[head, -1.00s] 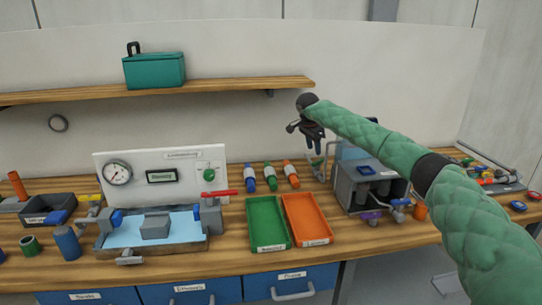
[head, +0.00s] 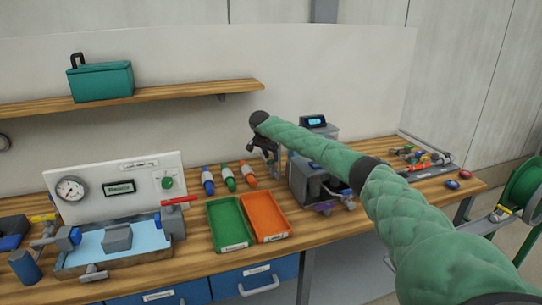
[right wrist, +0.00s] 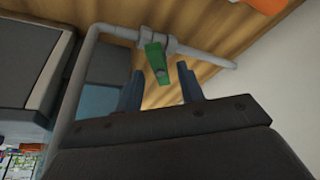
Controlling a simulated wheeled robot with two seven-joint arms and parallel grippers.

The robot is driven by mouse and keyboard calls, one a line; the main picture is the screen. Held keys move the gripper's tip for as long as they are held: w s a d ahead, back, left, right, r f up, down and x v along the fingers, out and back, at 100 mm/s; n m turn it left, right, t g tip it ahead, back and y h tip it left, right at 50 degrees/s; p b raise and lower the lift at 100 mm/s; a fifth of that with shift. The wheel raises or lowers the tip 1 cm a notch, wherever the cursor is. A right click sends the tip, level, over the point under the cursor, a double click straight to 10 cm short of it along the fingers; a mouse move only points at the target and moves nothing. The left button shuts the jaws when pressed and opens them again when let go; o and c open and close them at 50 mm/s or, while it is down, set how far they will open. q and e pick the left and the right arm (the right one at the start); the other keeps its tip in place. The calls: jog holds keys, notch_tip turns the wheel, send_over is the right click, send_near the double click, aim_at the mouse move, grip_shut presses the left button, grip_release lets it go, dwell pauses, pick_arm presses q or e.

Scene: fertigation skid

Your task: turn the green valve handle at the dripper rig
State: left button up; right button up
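The green valve handle (right wrist: 153,62) shows in the right wrist view, fixed on a grey pipe (right wrist: 190,48) of the dripper rig. My right gripper (right wrist: 161,86) is open there, with one dark finger on each side below the handle. The handle's lower end reaches toward the gap between the fingertips; I cannot tell whether anything touches. In the head view my right gripper (head: 268,154) points down at the rig beside the grey machine, and the green handle is hidden or too small to make out. My left gripper is not in view.
A grey machine (head: 303,187) stands right of the rig. A green tray (head: 213,221) and an orange tray (head: 283,228) lie in front, with three coloured bottles (head: 229,178) behind them. A shelf (head: 180,96) runs above. A green reel (head: 522,190) stands far right.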

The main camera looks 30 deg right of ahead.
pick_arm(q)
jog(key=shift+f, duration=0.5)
pick_arm(e)
jog(key=shift+d+f, duration=0.15)
jog(key=shift+f, duration=0.2)
grip_shut()
